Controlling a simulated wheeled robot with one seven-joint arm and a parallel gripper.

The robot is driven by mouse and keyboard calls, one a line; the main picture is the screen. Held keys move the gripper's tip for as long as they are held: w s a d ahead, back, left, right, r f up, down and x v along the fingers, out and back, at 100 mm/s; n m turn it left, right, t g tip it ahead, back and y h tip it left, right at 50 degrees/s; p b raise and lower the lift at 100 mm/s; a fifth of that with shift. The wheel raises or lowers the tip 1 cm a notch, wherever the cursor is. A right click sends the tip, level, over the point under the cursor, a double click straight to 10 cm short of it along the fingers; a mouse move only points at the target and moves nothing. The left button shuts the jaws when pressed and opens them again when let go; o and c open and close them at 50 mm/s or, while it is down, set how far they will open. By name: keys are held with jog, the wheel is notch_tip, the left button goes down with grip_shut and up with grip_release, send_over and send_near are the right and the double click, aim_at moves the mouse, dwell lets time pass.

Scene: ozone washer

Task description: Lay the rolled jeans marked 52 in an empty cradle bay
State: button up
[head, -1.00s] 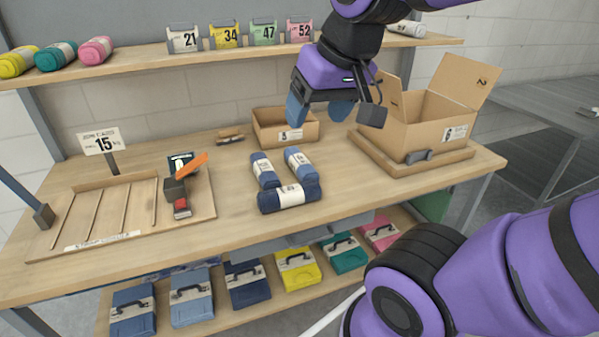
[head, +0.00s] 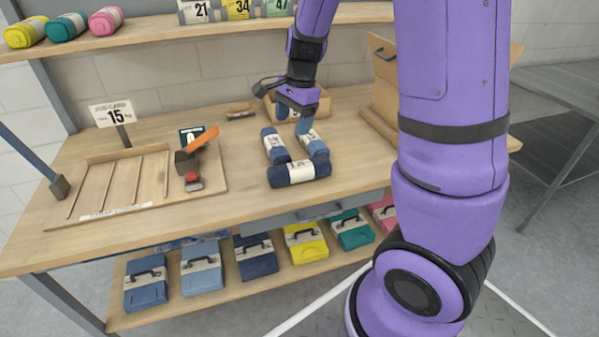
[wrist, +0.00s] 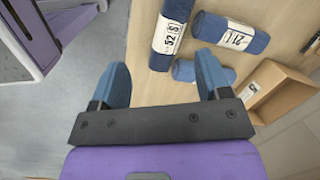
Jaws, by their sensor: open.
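The rolled jeans marked 52 (wrist: 172,35) are dark blue with a white label band. In the head view they are the front roll (head: 299,173), lying crosswise on the bench. Two other blue rolls lie just behind: a left one (head: 275,145) and a right one (head: 315,146), partly covered by my gripper. My gripper (head: 293,116) is open above the rolls' far end; in the wrist view its fingers (wrist: 162,66) have nothing between them, and the marked roll lies beyond their tips. The wooden cradle (head: 127,205) at the left has thin dividers; its left bays look empty.
An orange-handled tool (head: 197,150) occupies the cradle's right end. A sign marked 15 (head: 114,115) stands behind the cradle. Bench between cradle and rolls is clear.

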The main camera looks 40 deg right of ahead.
aim_at(299, 164)
jog(key=w+d+f+m, duration=0.1)
jog(key=f, duration=0.2)
jog(key=w+d+f+m+h, duration=0.1)
jog(key=d+f+m, duration=0.1)
jog(key=f, duration=0.1)
jog(key=w+d+f+m+g, duration=0.1)
jog(key=f+m, duration=0.1)
jog(key=f, duration=0.1)
jog(key=shift+w+d+f+h, duration=0.25)
jog(key=shift+w+d+h, duration=0.05)
jog(key=shift+w, duration=0.05)
notch_tip(299, 164, down, 5)
jog(key=shift+s+a+f, duration=0.1)
jog(key=shift+a+f, duration=0.05)
jog(key=shift+f, duration=2.8)
jog(key=c, duration=0.9)
jog(key=shift+r, duration=0.15)
